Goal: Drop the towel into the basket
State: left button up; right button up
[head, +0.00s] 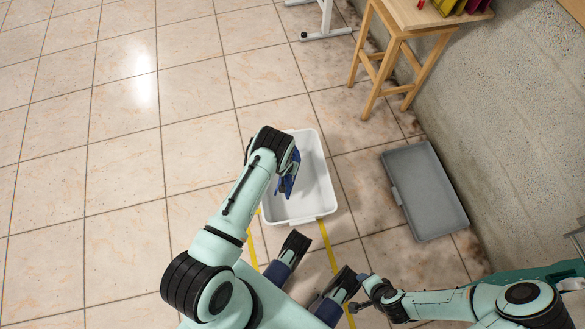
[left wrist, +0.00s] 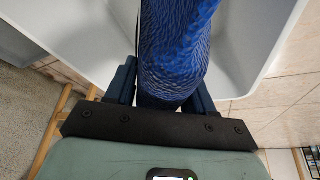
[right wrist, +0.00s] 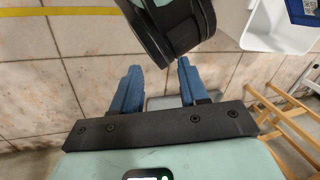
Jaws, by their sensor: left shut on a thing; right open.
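The blue towel (head: 289,182) hangs from my left gripper (head: 286,178) over the white basket (head: 319,188), which stands on the tiled floor. In the left wrist view the towel (left wrist: 178,50) is bunched between the two fingers, with the basket's pale walls (left wrist: 258,35) around it. How far the towel's lower end is from the basket floor is hard to tell. My right gripper (right wrist: 158,88) is open and empty, apart from the basket. The right wrist view also shows the basket (right wrist: 262,30) at its upper right, with blue cloth (right wrist: 302,10) at it.
A grey shallow tray (head: 425,190) lies on the floor right of the basket, near the wall. A wooden stool (head: 395,48) stands behind it. Yellow tape (head: 328,246) marks the floor in front of the basket. The floor to the left is clear.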

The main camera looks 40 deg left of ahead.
pick_arm(q)
jog(key=shift+w+f, duration=0.1)
jog(key=shift+f, duration=0.25)
pick_arm(e)
jog(key=shift+w+d+f, duration=0.15)
jog(key=shift+w+f, duration=0.1)
jog(key=shift+w, duration=0.15)
pick_arm(q)
jog(key=o, duration=1.2)
jog(key=p+v, duration=0.4)
jog(key=v, duration=0.9)
jog(key=shift+r, duration=0.2)
pick_arm(e)
jog(key=s+a+r+g, duration=0.2)
jog(key=s+a+r, duration=0.1)
jog(key=s+r, duration=0.2)
jog(key=shift+s+r+y, duration=0.15)
jog(key=shift+s+y, duration=0.25)
jog(key=shift+s, duration=0.35)
